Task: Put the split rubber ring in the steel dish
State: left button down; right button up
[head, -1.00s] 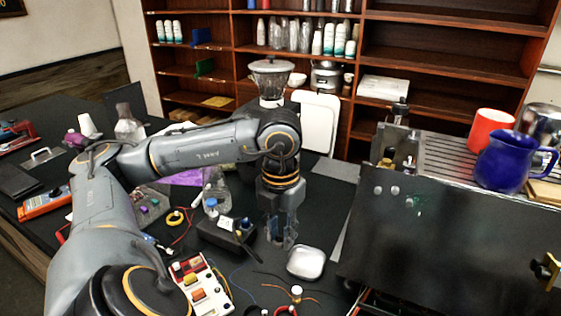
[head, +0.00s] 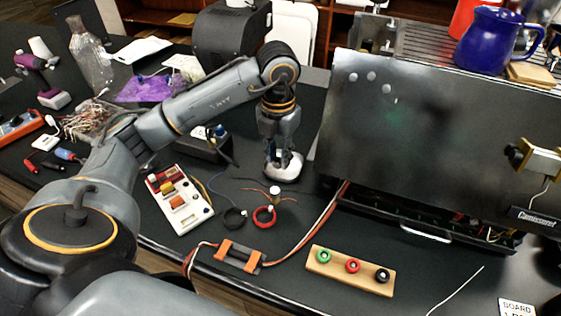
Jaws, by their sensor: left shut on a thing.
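My left gripper (head: 278,152) points down at the steel dish (head: 287,173), its fingertips over the dish and covering its far left part. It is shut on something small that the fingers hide. I cannot make out whether that is the split rubber ring. My right gripper is out of view.
The brewer's large dark panel (head: 440,130) stands right of the dish. A white button box (head: 180,200) and a dark box (head: 205,148) lie to the left. Red and white wires (head: 318,222) cross the table. A blue jug (head: 497,42) stands on top.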

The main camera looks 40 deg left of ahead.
pick_arm(q)
jog(key=p, duration=0.1)
send_over(281, 174)
notch_tip(281, 174, down, 5)
jog(key=shift+f, duration=0.1)
notch_tip(281, 174, down, 2)
jog(key=shift+f+p, duration=0.1)
jog(key=shift+p, duration=0.8)
jog(key=shift+f, duration=0.6)
jog(key=c, duration=1.4)
grip_release()
